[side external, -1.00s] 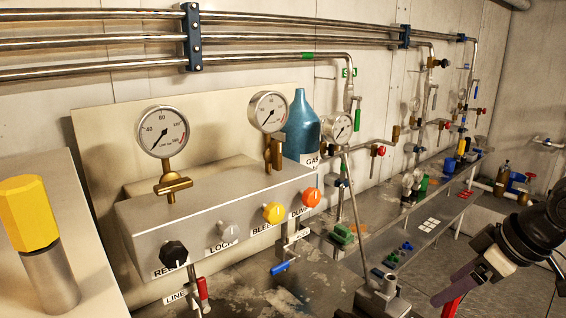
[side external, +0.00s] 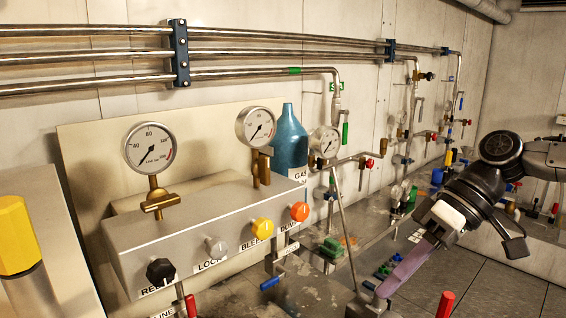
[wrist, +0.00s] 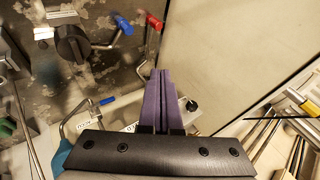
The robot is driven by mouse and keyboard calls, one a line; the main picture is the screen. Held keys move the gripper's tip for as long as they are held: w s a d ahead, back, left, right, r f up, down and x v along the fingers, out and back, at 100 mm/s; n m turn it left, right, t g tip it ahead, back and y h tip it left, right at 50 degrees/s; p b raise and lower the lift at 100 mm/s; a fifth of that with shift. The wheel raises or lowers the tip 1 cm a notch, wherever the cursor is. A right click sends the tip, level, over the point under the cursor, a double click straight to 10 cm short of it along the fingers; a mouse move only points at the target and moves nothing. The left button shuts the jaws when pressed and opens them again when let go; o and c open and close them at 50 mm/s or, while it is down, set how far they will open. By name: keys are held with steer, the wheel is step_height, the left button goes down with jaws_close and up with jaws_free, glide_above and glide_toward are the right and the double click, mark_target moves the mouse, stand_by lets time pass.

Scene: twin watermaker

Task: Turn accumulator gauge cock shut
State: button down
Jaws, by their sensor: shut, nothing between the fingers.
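The teal accumulator bottle (side external: 288,138) stands behind the grey panel box in the side view, with a GAS label (side external: 299,174) at its front. A round gauge (side external: 325,142) sits just right of it, with a small brass and blue fitting below. I cannot tell for sure which small handle is the gauge cock. My gripper (side external: 384,290) has purple fingers, shut and empty, pointing down and left over the bench front. In the wrist view the closed fingers (wrist: 160,75) have a red lever handle (wrist: 154,22) and a blue lever handle (wrist: 124,25) beyond their tips, apart from them.
The panel box (side external: 200,225) carries two gauges and black, grey, yellow and orange knobs. Steel pipes run along the wall. A slanted rod (side external: 345,232) rises from a bench fitting near my fingers. A red post (side external: 445,304) stands in front. Open floor lies at right.

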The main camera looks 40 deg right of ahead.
mark_target(265, 171)
steer(key=w+d+r+m+t+y, duration=0.25)
steer(key=w+r, duration=0.25)
steer(key=w, duration=0.4)
steer(key=w+d+r+m+t+y, duration=0.1)
steer(key=w+d+r+t+y, duration=0.15)
steer(key=w+r+y, duration=0.4)
steer(key=w+d+f+m+t+h, duration=0.2)
steer(key=w+d+m, duration=0.15)
steer(key=d, duration=0.35)
steer(key=w+d+f+m+t+h, duration=0.2)
steer(key=w+d, duration=0.3)
steer(key=d, duration=0.2)
steer(key=x, duration=1)
steer(key=shift+s+a, duration=0.1)
steer(key=shift+a, duration=0.3)
steer(key=shift+s+a, duration=0.1)
steer(key=shift+a, duration=1.75)
